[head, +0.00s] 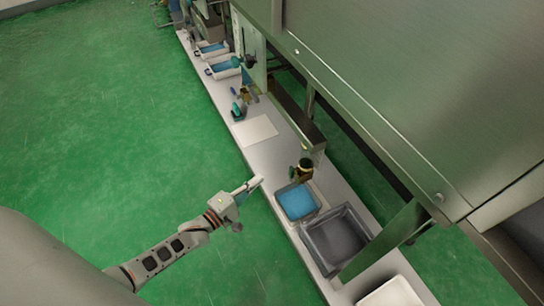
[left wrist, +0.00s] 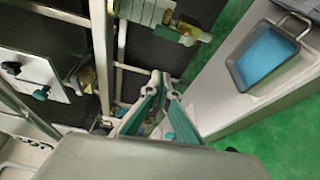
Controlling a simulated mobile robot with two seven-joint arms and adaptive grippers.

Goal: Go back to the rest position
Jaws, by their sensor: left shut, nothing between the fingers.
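My left gripper (head: 254,184) reaches in from the lower left in the head view. Its fingertips are near the edge of the long pale counter (head: 226,99), beside the blue tray. In the left wrist view the two fingers of my left gripper (left wrist: 160,80) come together at their tips, with nothing between them. My right gripper is in neither view.
A blue tray (head: 297,202) and a dark grey bin (head: 335,240) stand on the counter. A dark and yellow object (head: 303,170) stands behind the blue tray. A large metal housing (head: 420,90) overhangs at the right. The green floor (head: 110,110) at the left is clear.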

